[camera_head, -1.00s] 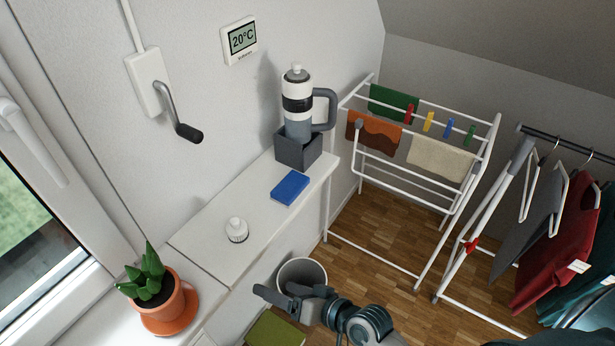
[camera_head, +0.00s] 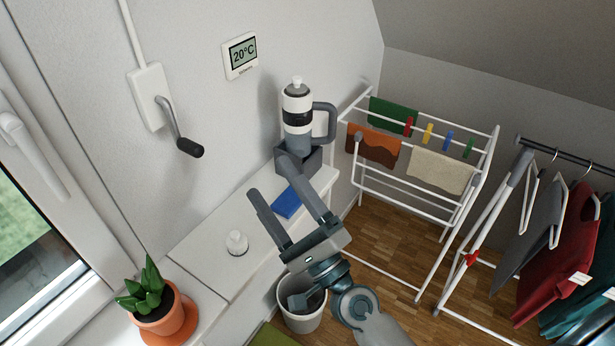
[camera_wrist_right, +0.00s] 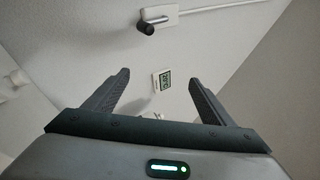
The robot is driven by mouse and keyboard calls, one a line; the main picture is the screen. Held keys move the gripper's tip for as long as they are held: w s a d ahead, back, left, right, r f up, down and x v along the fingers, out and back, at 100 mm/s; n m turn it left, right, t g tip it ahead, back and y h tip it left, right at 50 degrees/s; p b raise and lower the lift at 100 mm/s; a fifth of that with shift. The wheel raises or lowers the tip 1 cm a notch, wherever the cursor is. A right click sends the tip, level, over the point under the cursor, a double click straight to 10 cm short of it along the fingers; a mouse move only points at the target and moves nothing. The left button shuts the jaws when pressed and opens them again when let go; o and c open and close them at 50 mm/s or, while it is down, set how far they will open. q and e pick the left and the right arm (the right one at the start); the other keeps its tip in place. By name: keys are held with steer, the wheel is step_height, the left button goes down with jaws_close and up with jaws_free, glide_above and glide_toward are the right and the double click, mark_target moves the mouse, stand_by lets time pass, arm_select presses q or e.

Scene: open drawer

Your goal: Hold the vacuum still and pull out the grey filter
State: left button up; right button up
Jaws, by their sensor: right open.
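The vacuum (camera_head: 297,108) stands upright in a dark grey box (camera_head: 315,161) on the white ledge. It has a white top with a small knob, a black band, a grey-blue lower body and a grey handle on its right. I cannot make out a separate grey filter. A small white ribbed piece with a knob (camera_head: 237,243) sits on the ledge. My right gripper (camera_head: 268,177) is open and empty, above the ledge in front of the vacuum. One finger overlaps the box in the picture; I cannot tell if they touch. My left gripper is not in view.
A blue block (camera_head: 286,204) lies on the ledge, partly behind my right gripper. A potted plant (camera_head: 160,306) stands at the lower left. A bin (camera_head: 303,316) is below the ledge. A drying rack (camera_head: 430,165) stands right. A wall crank (camera_head: 180,130) sticks out.

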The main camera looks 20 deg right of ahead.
steer(key=w+d+m+t+h, duration=0.1)
steer(key=w+d+m+h, duration=0.35)
steer(key=m+h, duration=0.35)
steer(key=m+g+h, duration=0.4)
steer(key=m+g, duration=0.2)
steer(key=m, duration=0.6)
glide_toward(298, 132)
steer(key=s+f, duration=0.3)
steer(key=s, duration=0.1)
steer(key=shift+a+r, duration=0.15)
steer(key=shift+a, duration=0.05)
steer(key=shift+w, duration=0.1)
steer(key=w+d+p, duration=0.1)
steer(key=w, duration=0.4)
steer(key=w+d+p, duration=0.1)
steer(key=w+p, duration=0.1)
steer(key=w, duration=0.4)
steer(key=w+d+p, duration=0.1)
steer(key=w, duration=0.5)
steer(key=shift+d, duration=0.2)
steer(key=shift+s, duration=0.1)
jaws_close()
